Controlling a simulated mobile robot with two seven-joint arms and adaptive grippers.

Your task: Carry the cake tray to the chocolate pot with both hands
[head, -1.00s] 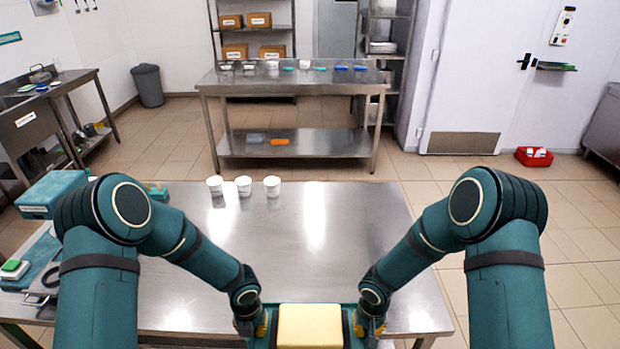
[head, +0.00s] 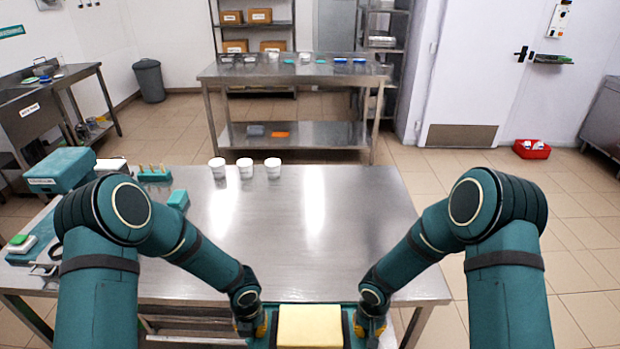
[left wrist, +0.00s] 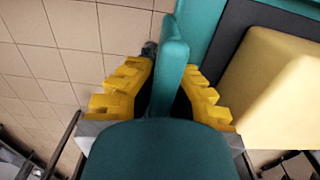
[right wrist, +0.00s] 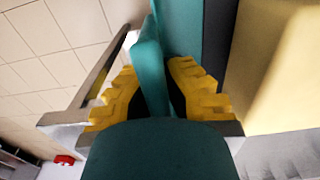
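The cake tray is teal, with a yellow block of cake (head: 310,326) on a dark mat, at the bottom middle of the head view. My left gripper (head: 259,326) is shut on the tray's raised left edge, and that teal edge stands between its yellow fingers in the left wrist view (left wrist: 172,65). My right gripper (head: 365,326) is shut on the right edge, which shows between its fingers in the right wrist view (right wrist: 150,75). The tray looks about level, in front of the steel table's near edge. I cannot make out a chocolate pot.
The steel table (head: 300,225) ahead has a clear middle. Three white cups (head: 245,168) stand at its far edge. A teal box (head: 62,169) and small tools are on its left. A second steel table (head: 300,72) stands behind. Open floor (head: 520,220) lies to the right.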

